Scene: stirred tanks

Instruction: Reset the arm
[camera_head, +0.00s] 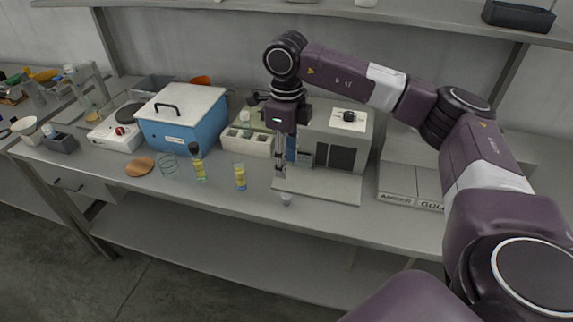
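My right arm, purple with white bands, comes in from the right and bends over the bench. My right gripper (282,172) points down in front of the grey box-shaped instrument (345,140), above its flat front plate (320,184). The fingers look narrow and small, and I cannot tell whether they are open or shut. I make out no object held in them. My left gripper is not in view.
A small grey cup (286,199) stands on the bench just below the gripper. A blue box with a white lid (183,118), two yellow-filled tubes (199,168) (240,177) and a white rack (246,142) stand to the left. A shelf (420,13) runs overhead. The bench's front strip is mostly clear.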

